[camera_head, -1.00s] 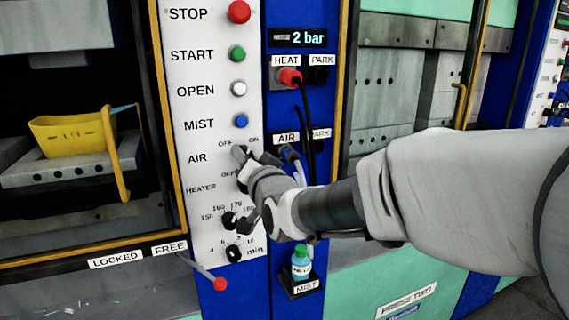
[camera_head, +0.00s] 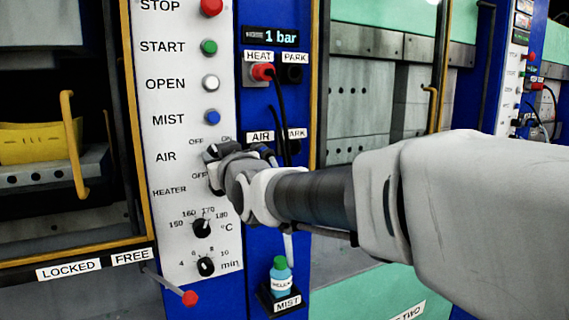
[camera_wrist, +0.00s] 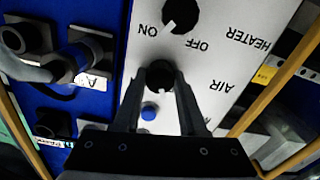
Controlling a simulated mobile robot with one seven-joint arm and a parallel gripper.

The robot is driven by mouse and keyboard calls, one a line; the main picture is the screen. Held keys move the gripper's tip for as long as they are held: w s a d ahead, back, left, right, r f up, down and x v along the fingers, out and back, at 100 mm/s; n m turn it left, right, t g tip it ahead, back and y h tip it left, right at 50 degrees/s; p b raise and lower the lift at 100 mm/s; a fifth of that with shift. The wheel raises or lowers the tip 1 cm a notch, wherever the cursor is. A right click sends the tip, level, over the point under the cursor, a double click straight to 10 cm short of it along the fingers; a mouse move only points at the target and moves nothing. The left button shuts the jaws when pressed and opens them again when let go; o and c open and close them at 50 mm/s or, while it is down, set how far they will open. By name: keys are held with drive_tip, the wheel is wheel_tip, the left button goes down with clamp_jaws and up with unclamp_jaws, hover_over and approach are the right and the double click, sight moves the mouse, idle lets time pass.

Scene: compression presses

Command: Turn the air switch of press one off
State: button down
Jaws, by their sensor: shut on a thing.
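The air switch of press one is a dark round knob (camera_wrist: 160,74) beside the AIR label (camera_wrist: 237,83) in the wrist view. My gripper (camera_wrist: 159,80) has a finger on each side of the knob and is shut on it. In the head view my gripper (camera_head: 217,160) reaches the white panel (camera_head: 176,222) from the right and hides most of the knob. OFF and ON labels (camera_head: 212,140) stand above it. The display (camera_head: 271,37) reads 1 bar.
The heater knob (camera_wrist: 181,14) is close to the air knob, its pointer towards ON. The blue MIST button (camera_head: 211,116) is just above my gripper. A hose with a red HEAT plug (camera_head: 262,72) hangs at the right. A bottle (camera_head: 281,279) and a red-tipped lever (camera_head: 189,298) are below.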

drive_tip(key=shift+n+b, duration=0.3)
drive_tip(key=shift+n, duration=0.4)
drive_tip(key=shift+c, duration=2.3)
unclamp_jaws()
drive_tip(key=p+v, duration=0.1)
drive_tip(key=v, duration=1.6)
drive_tip(key=shift+s, duration=0.2)
